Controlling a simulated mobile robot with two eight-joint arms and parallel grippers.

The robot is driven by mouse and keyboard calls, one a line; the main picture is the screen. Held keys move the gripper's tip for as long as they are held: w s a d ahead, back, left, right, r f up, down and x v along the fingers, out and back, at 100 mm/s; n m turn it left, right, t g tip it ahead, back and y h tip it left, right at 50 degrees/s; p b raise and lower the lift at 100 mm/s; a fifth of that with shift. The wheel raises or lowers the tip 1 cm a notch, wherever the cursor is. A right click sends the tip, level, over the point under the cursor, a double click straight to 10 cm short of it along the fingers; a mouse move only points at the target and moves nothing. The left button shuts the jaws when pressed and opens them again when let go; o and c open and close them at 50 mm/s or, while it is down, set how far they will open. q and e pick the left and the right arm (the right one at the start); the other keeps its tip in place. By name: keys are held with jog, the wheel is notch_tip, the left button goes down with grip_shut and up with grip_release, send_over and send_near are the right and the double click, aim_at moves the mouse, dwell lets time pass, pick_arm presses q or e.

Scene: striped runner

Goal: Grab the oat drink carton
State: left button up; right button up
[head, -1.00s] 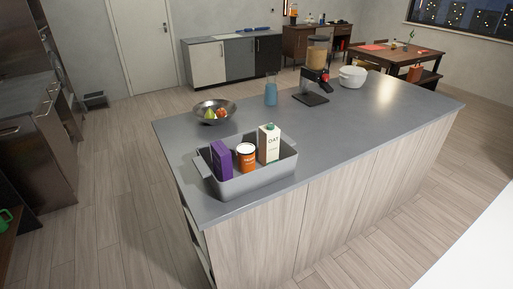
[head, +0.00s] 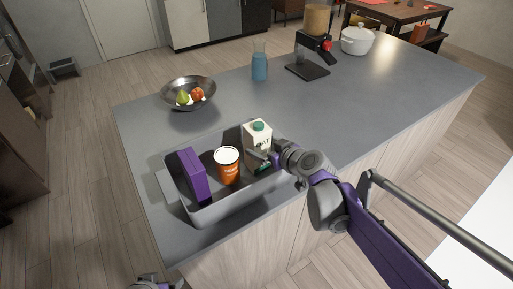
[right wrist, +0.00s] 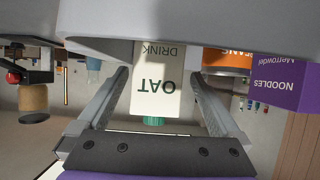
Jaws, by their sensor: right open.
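The oat drink carton (head: 258,136) is white with a green cap and stands upright at the right end of a grey bin. My right gripper (head: 262,161) is at the carton's near right side in the head view and hides part of its lower front. In the right wrist view the carton (right wrist: 157,88) appears upside down, between the two spread fingers (right wrist: 158,80). The jaws are open, and contact with the carton cannot be told. A small part of my left arm's end (head: 157,283) shows at the bottom edge; its jaws cannot be made out.
The grey bin (head: 232,208) also holds an orange can (head: 228,173) and a purple noodles box (head: 192,177). A fruit bowl (head: 188,92), a blue carafe (head: 260,64), a coffee machine (head: 310,60) and a white pot (head: 357,40) stand further back. The countertop (head: 400,100) to the right is clear.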

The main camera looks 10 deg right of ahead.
jog(key=x, duration=0.5)
jog(key=shift+w+f, duration=0.15)
jog(key=shift+f, duration=0.1)
jog(key=shift+d+r, duration=0.1)
grip_shut()
